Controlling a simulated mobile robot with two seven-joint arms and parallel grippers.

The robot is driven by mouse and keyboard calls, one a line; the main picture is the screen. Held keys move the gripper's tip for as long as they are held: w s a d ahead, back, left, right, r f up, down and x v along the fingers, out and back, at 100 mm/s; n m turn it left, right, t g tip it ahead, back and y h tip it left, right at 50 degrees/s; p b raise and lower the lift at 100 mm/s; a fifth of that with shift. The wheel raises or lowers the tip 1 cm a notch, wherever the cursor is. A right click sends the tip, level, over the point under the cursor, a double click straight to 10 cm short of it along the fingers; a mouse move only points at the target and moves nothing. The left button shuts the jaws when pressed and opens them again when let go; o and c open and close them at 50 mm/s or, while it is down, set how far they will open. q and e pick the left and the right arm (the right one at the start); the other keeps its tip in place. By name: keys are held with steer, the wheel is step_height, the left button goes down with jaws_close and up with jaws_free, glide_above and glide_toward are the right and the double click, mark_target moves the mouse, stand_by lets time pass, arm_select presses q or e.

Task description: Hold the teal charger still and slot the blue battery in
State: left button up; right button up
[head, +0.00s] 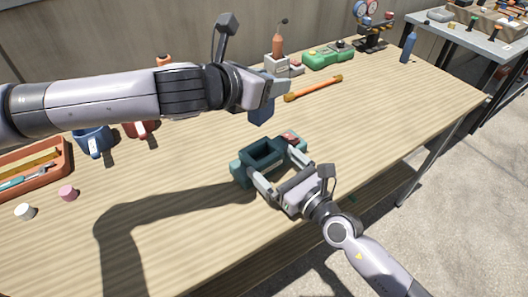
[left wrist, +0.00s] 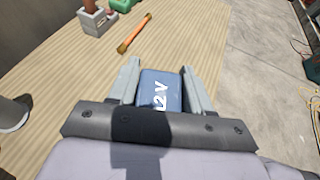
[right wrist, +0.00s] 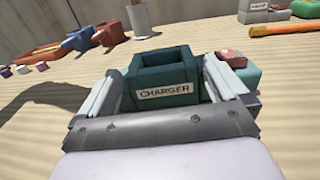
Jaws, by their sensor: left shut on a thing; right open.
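The blue battery (head: 262,111) is held by my left gripper (head: 264,97), above the table. The teal charger (head: 240,171) stands on the table with an open, empty slot facing up. It is labelled CHARGER in the right wrist view (right wrist: 165,92). My right gripper (head: 279,168) is open, with one finger on each side of the charger; contact is unclear. The battery appears above the charger's slot in the head view, clearly apart from it.
An orange-handled bar (head: 313,89) and a green case (head: 328,56) lie behind. Blue (head: 93,140) and red mugs, an orange tray (head: 38,166) and small white (head: 25,211) and pink (head: 67,193) pieces are at left. The front of the table is clear.

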mark_target(269, 117)
steer(key=shift+x, duration=2.7)
steer(key=c, duration=1.1)
arm_select(q)
step_height(269, 117, down, 6)
steer(key=m+g+h, duration=0.2)
steer(key=shift+s+d+r+m, duration=0.1)
steer(key=shift+s+r+m, duration=0.1)
steer(key=shift+m, duration=0.1)
steer(key=shift+f, duration=1.35)
